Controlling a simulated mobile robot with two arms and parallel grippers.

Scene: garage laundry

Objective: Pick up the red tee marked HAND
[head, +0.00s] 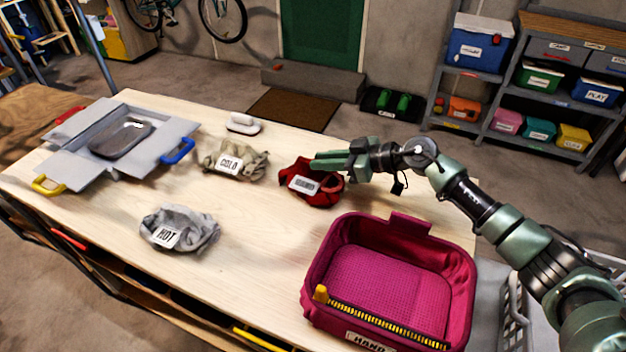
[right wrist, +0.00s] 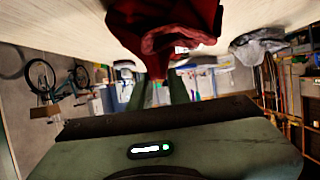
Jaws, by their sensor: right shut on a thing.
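The red tee (head: 322,196) is a crumpled bundle with a pale tag, at the far middle of the wooden table; the tag's word is too small to read. My right gripper (head: 325,161) reaches in from the right and is shut on the red tee's upper edge. In the right wrist view the red cloth (right wrist: 165,28) meets the fingertips (right wrist: 155,82). I cannot tell whether the tee is clear of the table. A magenta bin (head: 390,280) labelled HAND stands at the near right. My left gripper is not in view.
A tan bundle tagged COLD (head: 250,168) lies left of the red tee, and a grey bundle tagged HOT (head: 195,222) lies nearer. A grey folding board (head: 100,175) lies at left, a white brush (head: 243,123) behind. The table's middle (head: 260,240) is clear.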

